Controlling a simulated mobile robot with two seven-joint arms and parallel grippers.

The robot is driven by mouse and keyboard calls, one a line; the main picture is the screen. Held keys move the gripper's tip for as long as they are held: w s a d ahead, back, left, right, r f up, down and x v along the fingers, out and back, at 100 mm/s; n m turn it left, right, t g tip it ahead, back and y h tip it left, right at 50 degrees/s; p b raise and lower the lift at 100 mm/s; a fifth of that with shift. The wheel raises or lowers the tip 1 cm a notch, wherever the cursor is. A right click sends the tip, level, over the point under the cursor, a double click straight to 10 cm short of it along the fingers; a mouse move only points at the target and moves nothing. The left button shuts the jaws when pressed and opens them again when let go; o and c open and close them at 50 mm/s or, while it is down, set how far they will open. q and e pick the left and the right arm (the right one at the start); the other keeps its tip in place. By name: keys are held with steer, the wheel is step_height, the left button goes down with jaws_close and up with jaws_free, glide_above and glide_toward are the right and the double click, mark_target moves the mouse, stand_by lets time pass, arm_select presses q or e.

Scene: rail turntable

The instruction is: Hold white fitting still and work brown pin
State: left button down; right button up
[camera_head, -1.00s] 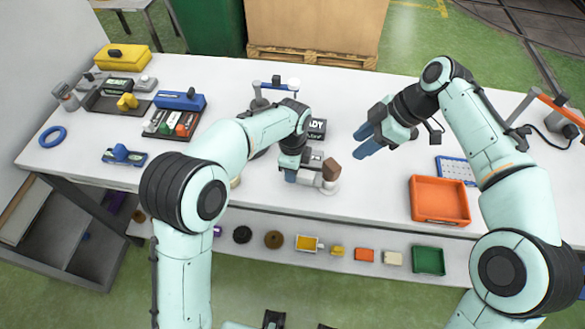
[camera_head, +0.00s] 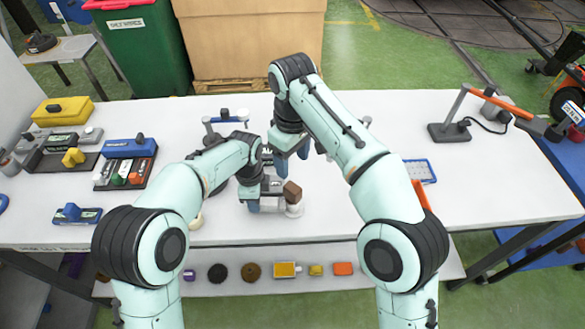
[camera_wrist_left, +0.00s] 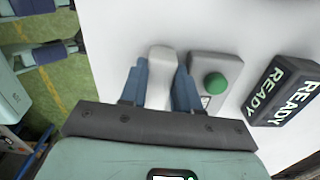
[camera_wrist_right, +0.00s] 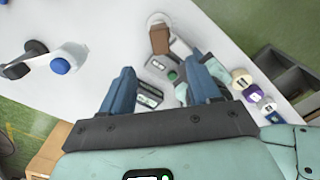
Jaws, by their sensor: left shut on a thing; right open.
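The brown pin (camera_head: 291,192) is a blocky brown piece above a round white base (camera_head: 295,210) near the table's front. It also shows in the right wrist view (camera_wrist_right: 160,40), beyond the fingertips. My left gripper (camera_head: 253,206) is beside it on the left. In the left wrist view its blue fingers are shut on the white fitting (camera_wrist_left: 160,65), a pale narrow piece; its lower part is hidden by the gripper. My right gripper (camera_head: 290,160) is open and empty, above and behind the fitting, its fingers pointing down, apart from the pin.
A grey box with a green button (camera_wrist_left: 215,83) and a black READY sign (camera_wrist_left: 285,90) stand close to the left gripper. Tool trays (camera_head: 125,165) are at the left, and a lamp (camera_head: 460,120) at the right. My right forearm partly covers an orange tray (camera_head: 422,195).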

mark_target(293, 187)
step_height(293, 187, down, 12)
steer(key=shift+r, duration=0.2)
stand_by(0.4)
steer(key=shift+r, duration=0.1)
jaws_close()
